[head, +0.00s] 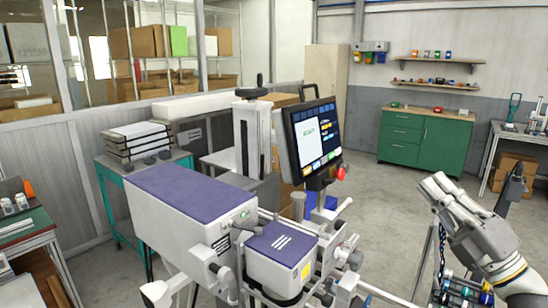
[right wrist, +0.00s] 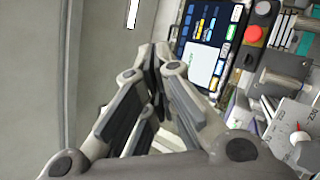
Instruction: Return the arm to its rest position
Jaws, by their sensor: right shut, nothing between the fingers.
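My right gripper (head: 433,186) is raised at the right of the head view, to the right of the machine and apart from it. Its arm comes in from the lower right corner. In the right wrist view the gripper (right wrist: 158,58) has its fingers together, with nothing between them. My left gripper does not show in either view.
A machine with purple covers (head: 185,192) fills the middle front, with a touchscreen (head: 315,137) and a red button (head: 341,173). Dark round items with coloured parts (head: 470,292) sit at the lower right. A green cabinet (head: 424,143) stands behind, with open floor before it.

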